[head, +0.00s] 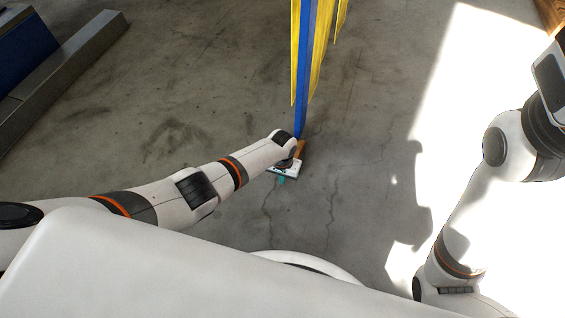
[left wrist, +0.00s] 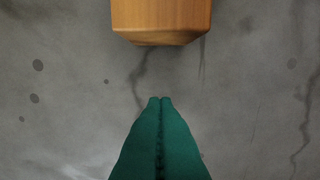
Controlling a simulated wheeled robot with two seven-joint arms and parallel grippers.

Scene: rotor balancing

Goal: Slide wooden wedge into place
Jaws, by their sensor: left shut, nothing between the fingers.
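The wooden wedge (left wrist: 161,18) shows at the top middle of the left wrist view, orange-brown with a bevelled near end; its far part is cut off by the frame. In the head view a small part of the wedge (head: 300,149) shows on the floor at the foot of the blue and yellow upright part. My left gripper (left wrist: 160,99) has green fingers, shut together and empty. Its tips point at the wedge's near end, with a visible gap between them. In the head view the left gripper (head: 282,179) is small and mostly hidden by its wrist. My right gripper is out of view.
A tall blue and yellow part (head: 303,70) hangs or stands just beyond the wedge. A grey and blue beam (head: 75,62) lies at the upper left. Cracked concrete floor (head: 200,110) is open around the wedge, with bright sunlight at right.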

